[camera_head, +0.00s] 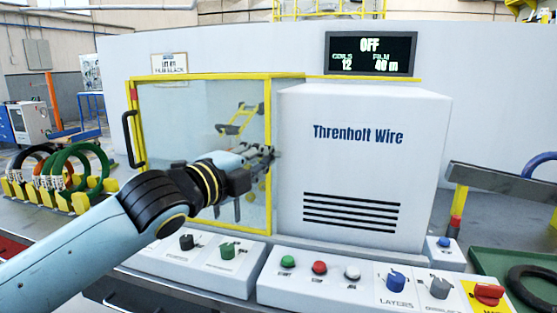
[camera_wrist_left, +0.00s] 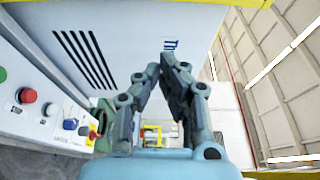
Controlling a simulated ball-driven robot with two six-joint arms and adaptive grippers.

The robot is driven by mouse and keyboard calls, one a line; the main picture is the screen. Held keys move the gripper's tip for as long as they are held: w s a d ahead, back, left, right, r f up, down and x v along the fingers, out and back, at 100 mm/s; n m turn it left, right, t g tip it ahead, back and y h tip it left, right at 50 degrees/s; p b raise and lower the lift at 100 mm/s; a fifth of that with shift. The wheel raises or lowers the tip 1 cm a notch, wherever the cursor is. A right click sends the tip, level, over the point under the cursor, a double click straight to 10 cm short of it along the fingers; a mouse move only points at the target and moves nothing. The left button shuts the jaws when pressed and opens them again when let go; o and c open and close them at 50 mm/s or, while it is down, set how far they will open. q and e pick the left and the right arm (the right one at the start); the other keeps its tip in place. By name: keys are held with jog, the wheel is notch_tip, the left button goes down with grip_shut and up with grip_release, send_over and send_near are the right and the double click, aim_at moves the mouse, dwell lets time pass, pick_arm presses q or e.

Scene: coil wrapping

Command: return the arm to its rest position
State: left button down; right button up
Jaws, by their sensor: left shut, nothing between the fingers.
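My left gripper (camera_head: 262,158) is in front of the right part of the machine's clear yellow-framed door (camera_head: 175,115), near the white housing marked "Threnholt Wire" (camera_head: 365,165). Its arm comes in from the lower left. In the left wrist view my left gripper (camera_wrist_left: 165,60) has its fingertips together with nothing between them. The white housing (camera_wrist_left: 120,35) with its dark vent slots shows behind the fingers there. The door looks closed, with a black handle (camera_head: 130,138) at its left. My right gripper is not in view.
Below the arm are control panels with a green button (camera_head: 288,261), a red button (camera_head: 319,267) and a blue layers knob (camera_head: 396,280). Coils, including a green one (camera_head: 75,165), stand in a yellow rack at left. A green tray (camera_head: 490,262) holds a black coil at right. The display (camera_head: 370,53) reads OFF.

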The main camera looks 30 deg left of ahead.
pick_arm(q)
jog(key=shift+s+d, duration=0.1)
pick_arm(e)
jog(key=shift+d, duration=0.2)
pick_arm(q)
jog(key=s+d+f+n+g+y, duration=0.1)
jog(key=s+f+n+g+y, duration=0.1)
jog(key=s+f+n+g, duration=0.75)
jog(key=s+d+f+n+g, duration=0.2)
jog(key=s+f+n+g, duration=0.15)
jog(key=s+f, duration=0.4)
jog(key=s+d+f+n+g, duration=0.2)
jog(key=s+f+n, duration=0.25)
jog(key=s, duration=0.65)
notch_tip(320, 180, down, 25)
jog(key=s+a+b, duration=0.1)
jog(key=a, duration=0.2)
jog(key=s+f+g+b, duration=0.1)
jog(key=s+f+g, duration=0.1)
jog(key=s+f, duration=1.6)
jog(key=shift+s+a+h+b, duration=0.3)
jog(key=shift+s+a, duration=0.05)
jog(key=shift+s, duration=0.05)
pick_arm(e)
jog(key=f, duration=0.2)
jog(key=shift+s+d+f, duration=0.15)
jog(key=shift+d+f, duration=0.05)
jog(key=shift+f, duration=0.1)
